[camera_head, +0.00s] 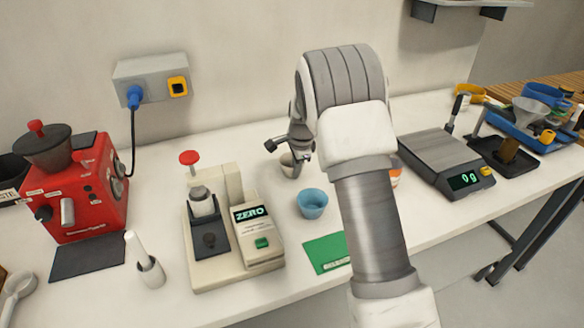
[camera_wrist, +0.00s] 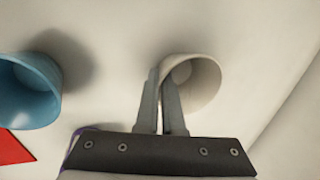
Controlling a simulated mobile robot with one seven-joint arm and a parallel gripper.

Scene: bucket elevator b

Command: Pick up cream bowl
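The cream bowl (camera_wrist: 203,84) is right of centre in the wrist view, its opening facing the camera. My gripper (camera_wrist: 161,76) has its two fingers close together at the bowl's left wall, one inside and one outside, and appears shut on that wall. In the head view, the cream bowl (camera_head: 287,164) shows low beside my gripper (camera_head: 298,165), partly hidden by the fingers. Whether it touches the table or is slightly above it is hard to tell.
A blue bowl (camera_head: 312,203) stands close by, also at the left of the wrist view (camera_wrist: 27,92). A beige ZERO machine (camera_head: 232,235), a green card (camera_head: 325,253), a red grinder (camera_head: 77,190) and a scale (camera_head: 440,162) occupy the white table. A wall stands behind.

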